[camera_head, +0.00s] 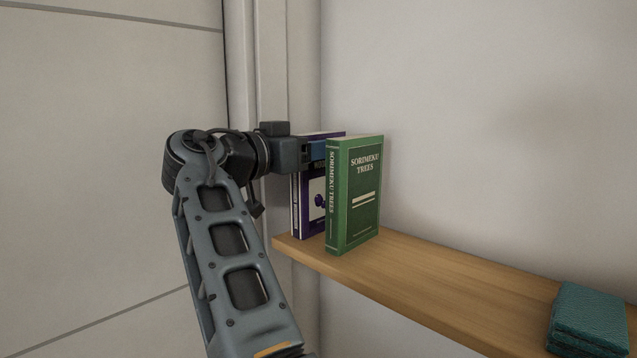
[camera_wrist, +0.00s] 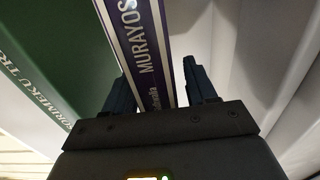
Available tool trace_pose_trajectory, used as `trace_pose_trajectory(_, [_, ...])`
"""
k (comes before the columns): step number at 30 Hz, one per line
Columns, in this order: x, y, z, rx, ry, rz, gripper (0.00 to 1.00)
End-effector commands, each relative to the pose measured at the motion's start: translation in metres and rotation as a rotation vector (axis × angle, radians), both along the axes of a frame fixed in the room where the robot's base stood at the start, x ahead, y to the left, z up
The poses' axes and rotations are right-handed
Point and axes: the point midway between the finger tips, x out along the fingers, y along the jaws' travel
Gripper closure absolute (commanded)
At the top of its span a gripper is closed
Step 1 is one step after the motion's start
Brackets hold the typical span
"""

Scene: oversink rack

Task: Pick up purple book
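The purple book (camera_head: 312,205) stands upright at the left end of the wooden shelf, partly hidden by the green book and my gripper. Its purple and white spine (camera_wrist: 148,50) shows in the wrist view, running between my two fingers. My gripper (camera_head: 318,151) is at the upper part of the book. In the wrist view my gripper (camera_wrist: 161,88) is open, with one finger on each side of the spine. A narrow gap shows between the spine and the right finger. The left finger is very close to the book, and contact there is unclear.
A green book (camera_head: 355,195) stands upright just right of the purple one, close to my gripper. The wooden shelf (camera_head: 420,275) is bare in the middle. A teal stack (camera_head: 590,315) lies at its right end. Walls stand behind and left.

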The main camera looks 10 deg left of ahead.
Motion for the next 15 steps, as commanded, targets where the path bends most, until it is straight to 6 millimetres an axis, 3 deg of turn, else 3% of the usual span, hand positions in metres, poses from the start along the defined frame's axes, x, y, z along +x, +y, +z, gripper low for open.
trace_pose_trajectory(2, [-0.0001,0.0,0.0001,0.0,0.0,0.0,0.52])
trace_pose_trajectory(15, [-0.0003,0.0001,0.0002,0.0,0.0,0.0,0.94])
